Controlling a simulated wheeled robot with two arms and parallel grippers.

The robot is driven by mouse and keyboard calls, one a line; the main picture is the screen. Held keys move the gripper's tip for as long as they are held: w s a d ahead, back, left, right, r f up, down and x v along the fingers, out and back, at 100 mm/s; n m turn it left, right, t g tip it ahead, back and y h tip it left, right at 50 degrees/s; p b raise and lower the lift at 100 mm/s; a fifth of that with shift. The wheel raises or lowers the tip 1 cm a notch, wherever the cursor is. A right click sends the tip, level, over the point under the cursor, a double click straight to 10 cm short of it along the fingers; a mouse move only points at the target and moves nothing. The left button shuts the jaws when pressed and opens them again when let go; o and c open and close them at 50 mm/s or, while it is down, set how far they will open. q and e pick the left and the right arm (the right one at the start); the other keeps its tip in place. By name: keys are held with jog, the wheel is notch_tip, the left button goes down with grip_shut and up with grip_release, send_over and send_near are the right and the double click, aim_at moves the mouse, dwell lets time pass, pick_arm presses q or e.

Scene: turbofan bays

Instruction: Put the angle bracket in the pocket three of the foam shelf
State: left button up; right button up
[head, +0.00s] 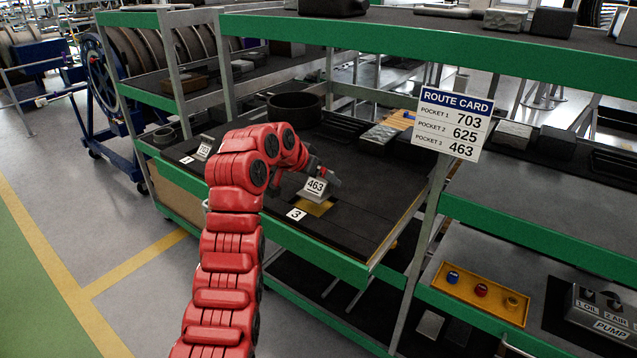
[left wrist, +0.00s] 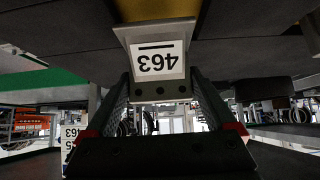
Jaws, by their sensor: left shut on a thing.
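The grey angle bracket (head: 316,190) carries a white 463 label and is at pocket three (head: 318,208) of the foam shelf (head: 365,218). The pocket has a yellow floor and a "3" tag (head: 296,215) in front. My left gripper (head: 326,177) is shut on the bracket. In the left wrist view the bracket (left wrist: 158,33) shows upside down between the fingertips of my left gripper (left wrist: 162,84), with some yellow behind it. I cannot tell whether the bracket touches the foam. My right gripper is not in view.
A route card (head: 452,124) on the post lists pocket 3 as 463. A labelled bracket (head: 204,150) stands near the pocket 1 tag at left. A black round part (head: 294,108) lies behind. The green front rail (head: 300,246) and upper shelf (head: 400,41) bound the space.

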aim_at(314, 184)
pick_arm(q)
jog(key=shift+w+a, duration=0.1)
jog(key=shift+w, duration=0.15)
jog(key=shift+w+f+p, duration=0.1)
jog(key=shift+f+p, duration=0.05)
jog(key=shift+p, duration=0.15)
notch_tip(314, 184, down, 3)
jog(key=shift+f+p, duration=0.1)
jog(key=shift+p, duration=0.75)
jog(key=shift+f, duration=0.1)
jog(key=shift+f+b, duration=0.15)
jog(key=shift+b, duration=0.15)
jog(key=o, duration=1.2)
jog(key=shift+o, duration=0.2)
